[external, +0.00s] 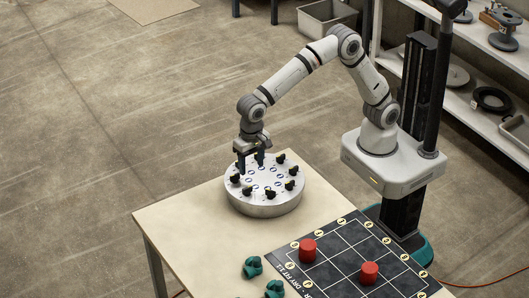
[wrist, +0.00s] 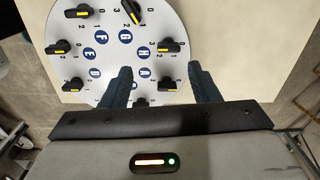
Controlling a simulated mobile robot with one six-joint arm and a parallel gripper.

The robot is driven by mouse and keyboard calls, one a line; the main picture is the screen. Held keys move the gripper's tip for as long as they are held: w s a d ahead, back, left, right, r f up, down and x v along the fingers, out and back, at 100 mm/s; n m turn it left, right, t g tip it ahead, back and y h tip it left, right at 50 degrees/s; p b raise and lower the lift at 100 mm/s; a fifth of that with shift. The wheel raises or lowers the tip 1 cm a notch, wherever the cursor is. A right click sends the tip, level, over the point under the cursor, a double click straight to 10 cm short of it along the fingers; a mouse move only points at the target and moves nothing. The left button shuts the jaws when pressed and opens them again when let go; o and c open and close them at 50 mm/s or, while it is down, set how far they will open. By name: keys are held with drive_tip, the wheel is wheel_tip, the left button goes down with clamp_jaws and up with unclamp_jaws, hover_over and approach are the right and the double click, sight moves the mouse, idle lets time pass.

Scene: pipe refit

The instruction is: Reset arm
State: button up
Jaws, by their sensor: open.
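My gripper (external: 251,162) hangs at the end of my bent arm, pointing down at the round grey dial plate (external: 265,207) on the table. The plate carries several black knobs with yellow marks, such as one at the upper right (wrist: 132,11) and one at the right (wrist: 170,47). Blue lettered discs sit inside the knob ring. One knob (wrist: 140,102) is partly hidden by my gripper body.
A black grid mat (external: 335,255) lies on the table at the right, with two red cylinders (external: 308,250) (external: 369,273) on it. Two green pieces (external: 252,267) (external: 274,289) lie left of the mat. The table's left part (external: 180,228) is clear. Shelves (external: 470,110) stand behind my base.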

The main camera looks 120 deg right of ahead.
drive_tip(key=s+r+n+t, duration=0.1)
drive_tip(key=s+r+n, duration=0.25)
drive_tip(key=s, duration=0.45)
drive_tip(key=s+r+n, duration=0.3)
drive_tip(key=s+n, duration=0.2)
drive_tip(key=s, duration=0.4)
drive_tip(key=s+f+n+t, duration=0.1)
drive_tip(key=s+f+n, duration=0.2)
drive_tip(key=s+n, duration=0.85)
drive_tip(key=s+f+m+b, duration=0.1)
drive_tip(key=s+f+b, duration=0.1)
drive_tip(key=f+b, duration=0.9)
drive_tip(key=s+f+m+g+b, duration=0.1)
drive_tip(key=f+m+b, duration=0.1)
drive_tip(key=f+b, duration=0.9)
wheel_tip(320, 180, down, 3)
drive_tip(key=shift+s+d+r, duration=0.1)
drive_tip(key=shift+s+d, duration=0.25)
drive_tip(key=shift+s, duration=0.05)
